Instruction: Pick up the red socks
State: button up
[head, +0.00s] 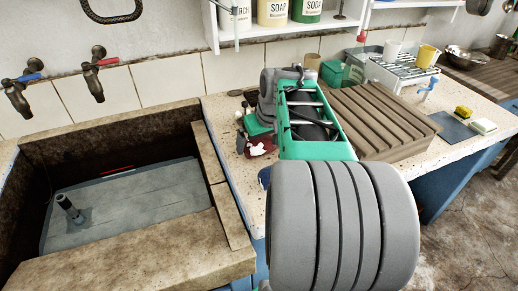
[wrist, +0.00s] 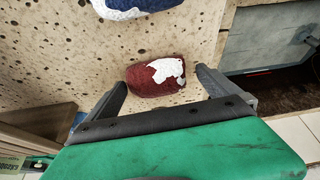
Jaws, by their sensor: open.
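The red socks (wrist: 140,82) are a rolled dark red bundle with a white patch, lying on the speckled stone counter. In the head view they show in part (head: 262,149), beside my green wrist. My gripper (wrist: 161,77) is open, with its two dark fingers spread to either side of the bundle in the wrist view. The right fingertip appears close to the white end; the left has a gap to the red end. I cannot tell whether either touches or how far above the counter the fingers are. My arm hides part of the counter in the head view.
A blue and white bundle (wrist: 130,8) lies near the red socks. The stone trough (head: 130,262) is left of the counter, with a raised edge. A ribbed brown board (head: 385,125) lies to the right. A shelf with tins (head: 272,12) hangs behind.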

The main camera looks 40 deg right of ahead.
aim_at(261, 140)
jog(key=shift+x, duration=1.15)
jog(key=shift+w+d+f, duration=0.25)
jog(key=shift+d, duration=0.05)
jog(key=shift+s+a+r, duration=0.2)
jog(key=shift+a, duration=0.05)
jog(key=c, duration=0.8)
jog(key=shift+w+d+f, duration=0.1)
jog(key=shift+d, duration=0.05)
jog(key=c, duration=0.8)
